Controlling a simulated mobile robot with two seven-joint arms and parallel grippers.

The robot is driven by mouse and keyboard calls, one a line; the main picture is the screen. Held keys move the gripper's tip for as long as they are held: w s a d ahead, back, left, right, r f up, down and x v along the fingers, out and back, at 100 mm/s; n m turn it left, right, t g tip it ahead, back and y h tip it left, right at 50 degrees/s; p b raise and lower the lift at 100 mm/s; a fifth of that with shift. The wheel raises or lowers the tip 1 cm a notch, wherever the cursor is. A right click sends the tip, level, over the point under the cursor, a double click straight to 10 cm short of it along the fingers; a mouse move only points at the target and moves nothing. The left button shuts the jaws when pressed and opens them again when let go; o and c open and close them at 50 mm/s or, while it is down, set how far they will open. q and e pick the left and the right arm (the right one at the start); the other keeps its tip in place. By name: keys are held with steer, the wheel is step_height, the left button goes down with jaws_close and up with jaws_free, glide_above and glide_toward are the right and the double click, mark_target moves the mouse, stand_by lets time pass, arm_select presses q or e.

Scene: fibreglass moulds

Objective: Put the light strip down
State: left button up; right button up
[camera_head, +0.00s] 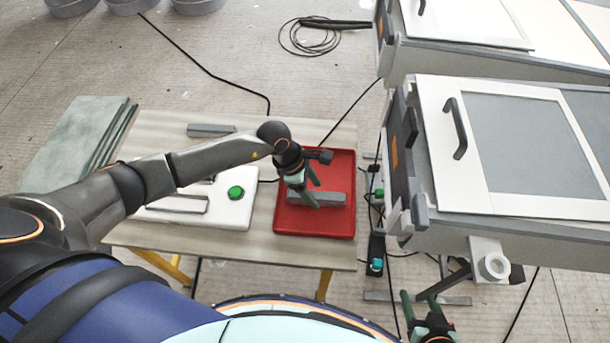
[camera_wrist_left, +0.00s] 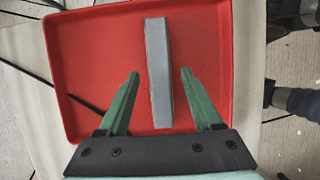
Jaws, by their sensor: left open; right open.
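The light strip, a grey bar (camera_head: 325,198), lies in the red tray (camera_head: 343,222) on the table. In the left wrist view the grey bar (camera_wrist_left: 158,75) rests on the floor of the red tray (camera_wrist_left: 85,60), between my open green fingers with space on both sides. My left gripper (camera_head: 312,190) is open just over the bar and hides part of it in the head view. It also shows in the left wrist view (camera_wrist_left: 160,82). My right gripper (camera_head: 428,310) is at the bottom edge of the head view, away from the table, open.
Another grey bar (camera_head: 211,130) lies at the table's back. Grey mould cases (camera_head: 520,215) stand to the right. Cables cross the floor.

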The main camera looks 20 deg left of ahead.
arm_select(q)
steer(key=v, duration=1.1)
steer(key=shift+r, duration=0.2)
